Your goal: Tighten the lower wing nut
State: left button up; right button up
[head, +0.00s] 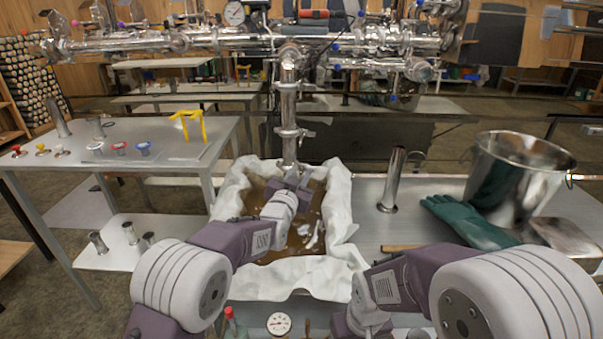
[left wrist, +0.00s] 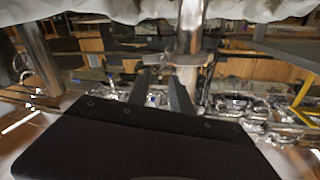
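A shiny vertical pipe (head: 289,105) hangs down over a cloth-lined tray. A lower clamp (head: 291,132) rings the pipe, with a small part jutting to its right that looks like the lower wing nut (head: 310,134). An upper clamp (head: 286,87) sits higher up. My left gripper (head: 298,179) is below the lower clamp, beside the pipe's lower end. In the left wrist view, the two dark fingers (left wrist: 163,88) stand apart with nothing seen between them. The pipe (left wrist: 191,25) and a clamp (left wrist: 186,61) lie just beyond them. My right gripper's fingers are not visible.
White cloth (head: 342,205) lines the tray of brown liquid below. A steel bucket (head: 518,180), a green glove (head: 465,220) and a short upright tube (head: 391,180) stand on the right bench. A left table (head: 170,165) holds small knobs and a yellow stand (head: 190,125).

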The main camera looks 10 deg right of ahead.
pick_arm(q)
jog(key=shift+x, duration=1.2)
grip_shut()
dwell(0.6)
